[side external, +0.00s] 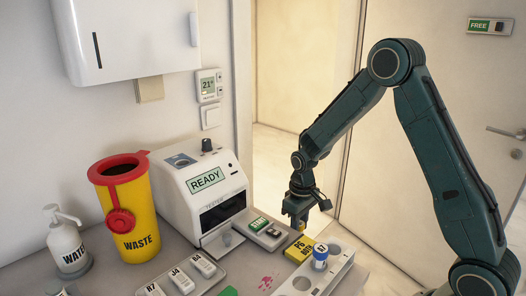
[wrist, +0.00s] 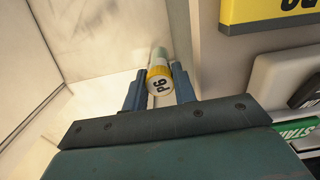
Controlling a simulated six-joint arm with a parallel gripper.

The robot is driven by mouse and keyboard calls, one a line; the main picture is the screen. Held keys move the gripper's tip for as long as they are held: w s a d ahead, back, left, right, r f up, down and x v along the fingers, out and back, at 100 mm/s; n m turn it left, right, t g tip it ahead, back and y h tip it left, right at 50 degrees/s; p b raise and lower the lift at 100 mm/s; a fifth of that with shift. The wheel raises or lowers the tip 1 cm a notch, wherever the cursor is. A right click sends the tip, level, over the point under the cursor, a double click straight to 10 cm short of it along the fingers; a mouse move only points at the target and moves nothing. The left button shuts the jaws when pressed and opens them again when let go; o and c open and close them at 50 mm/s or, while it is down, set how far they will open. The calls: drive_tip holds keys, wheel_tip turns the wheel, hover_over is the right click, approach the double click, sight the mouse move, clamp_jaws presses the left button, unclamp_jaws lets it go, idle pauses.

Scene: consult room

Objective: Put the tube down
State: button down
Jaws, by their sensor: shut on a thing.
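My gripper (wrist: 160,90) is shut on a tube (wrist: 159,72) with a yellow band and a white end marked P6. In the side view my gripper (side external: 300,219) hangs above the table's far edge, behind the yellow block. Only a small yellow bit of the held tube (side external: 301,227) shows there. A pale rack (side external: 336,277) with round holes stands at the table's right side. Another tube (side external: 320,257), with a blue band and a white top marked B7, stands in it.
A yellow block (side external: 299,249) reading P6 BOTH lies near the rack. A white tester (side external: 190,180) reading READY stands left of my gripper, by a small grey panel (side external: 268,234). A yellow waste bin (side external: 132,220), a pump bottle (side external: 68,249) and a tray of labelled pieces (side external: 160,275) stand further left.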

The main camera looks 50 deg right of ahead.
drive_tip(key=shift+r, duration=0.1)
idle(0.3)
wheel_tip(320, 180, up, 35)
drive_tip(key=w+a+n, duration=0.2)
drive_tip(key=a+n, duration=0.5)
drive_tip(key=a, duration=1.7)
drive_tip(key=shift+d+f, duration=0.15)
drive_tip(key=shift+f, duration=2.2)
wheel_tip(320, 180, down, 16)
drive_tip(key=shift+r, duration=0.15)
drive_tip(key=shift+f, duration=2.15)
